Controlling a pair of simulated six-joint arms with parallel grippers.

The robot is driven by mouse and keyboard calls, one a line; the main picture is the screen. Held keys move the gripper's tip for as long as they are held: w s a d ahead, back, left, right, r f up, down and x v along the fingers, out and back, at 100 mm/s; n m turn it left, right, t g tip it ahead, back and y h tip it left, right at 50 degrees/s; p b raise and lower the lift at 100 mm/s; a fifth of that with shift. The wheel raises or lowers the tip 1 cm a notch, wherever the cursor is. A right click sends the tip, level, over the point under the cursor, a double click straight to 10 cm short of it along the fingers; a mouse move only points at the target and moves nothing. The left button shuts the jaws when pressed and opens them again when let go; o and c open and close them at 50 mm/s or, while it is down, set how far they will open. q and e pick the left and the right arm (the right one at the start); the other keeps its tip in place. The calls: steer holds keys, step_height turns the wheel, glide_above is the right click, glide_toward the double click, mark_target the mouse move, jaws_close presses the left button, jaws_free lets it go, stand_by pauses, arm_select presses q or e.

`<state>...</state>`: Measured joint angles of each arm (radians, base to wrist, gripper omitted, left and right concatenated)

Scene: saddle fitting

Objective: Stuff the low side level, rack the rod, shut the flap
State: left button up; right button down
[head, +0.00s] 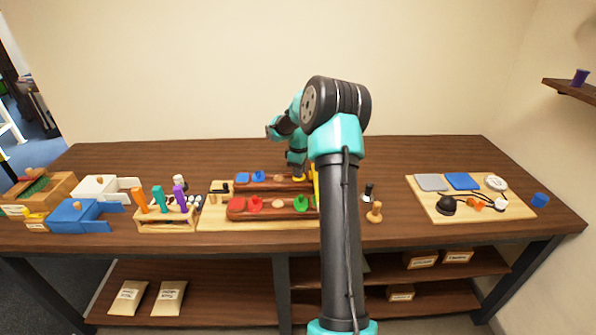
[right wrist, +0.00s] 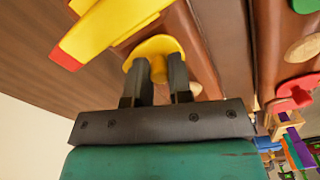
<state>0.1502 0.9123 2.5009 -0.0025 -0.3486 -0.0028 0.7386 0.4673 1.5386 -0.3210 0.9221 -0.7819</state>
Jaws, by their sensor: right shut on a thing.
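A brown leather-like saddle with two long panels lies on a pale board, its near panel (head: 272,207) and far panel (head: 270,184) carrying coloured pieces. My right gripper (head: 298,174) is over the right part of the far panel. In the right wrist view the gripper (right wrist: 160,68) is shut on a yellow rounded piece (right wrist: 157,47) at the brown panel (right wrist: 195,50). A yellow bar with a red end (right wrist: 108,28) lies beside it. It also shows partly in the head view, where my arm hides the right ends of the panels. My left gripper is not in view.
On the left stand a rack of coloured-handled tools (head: 165,216), a blue box (head: 80,215) and a white box (head: 103,187). A wooden board (head: 430,206) with grey and blue pads lies at right. A wooden peg (head: 375,213) stands right of my arm.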

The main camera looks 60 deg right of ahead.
stand_by(0.3)
steer(key=c, duration=1)
jaws_free()
steer(key=shift+c, duration=0.2)
step_height(320, 180, up, 18)
steer(key=shift+f, duration=0.25)
